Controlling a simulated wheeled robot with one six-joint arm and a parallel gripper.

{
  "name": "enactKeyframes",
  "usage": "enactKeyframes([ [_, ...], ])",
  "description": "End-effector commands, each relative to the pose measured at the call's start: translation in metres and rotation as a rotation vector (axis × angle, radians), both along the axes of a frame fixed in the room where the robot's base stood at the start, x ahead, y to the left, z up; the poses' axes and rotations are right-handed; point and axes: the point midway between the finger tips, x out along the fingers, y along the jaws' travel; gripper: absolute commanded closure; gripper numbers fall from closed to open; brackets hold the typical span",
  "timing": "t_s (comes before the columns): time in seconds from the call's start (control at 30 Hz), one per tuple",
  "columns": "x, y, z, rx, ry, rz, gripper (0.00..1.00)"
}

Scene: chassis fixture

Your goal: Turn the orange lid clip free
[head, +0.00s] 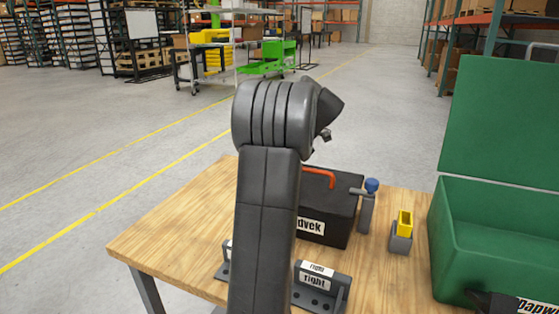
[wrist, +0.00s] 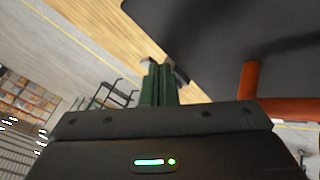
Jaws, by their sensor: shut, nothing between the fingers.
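The orange lid clip (head: 320,175) is a bent red-orange bar on top of a black box (head: 338,205) on the wooden table. My arm hides its left end and part of the box in the head view. In the wrist view the clip (wrist: 251,85) shows large at the right, against the dark box (wrist: 225,35). My gripper (wrist: 158,78) shows dark green fingers closed together with nothing between them. They are to the left of the clip and apart from it in the picture. The fingers are hidden or too small to make out in the head view.
A grey post with a blue knob (head: 371,186) stands beside the box. A yellow block (head: 405,222) sits in a grey holder. A bracket marked "right" (head: 320,287) stands in front. A green case (head: 445,240) with raised lid is at right. The table's left part (head: 185,230) is clear.

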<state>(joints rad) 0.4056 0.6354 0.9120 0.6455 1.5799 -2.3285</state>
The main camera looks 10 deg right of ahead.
Motion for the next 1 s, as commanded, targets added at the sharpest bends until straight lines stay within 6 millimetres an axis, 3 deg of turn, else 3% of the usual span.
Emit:
enactKeyframes([
  [0.67, 0.000, -0.002, 0.003, 0.000, -0.001, -0.001, 1.00],
  [0.83, -0.006, -0.016, 0.024, -0.001, -0.003, -0.003, 1.00],
  [1.0, -0.016, -0.039, 0.056, -0.001, -0.003, -0.003, 1.00],
])
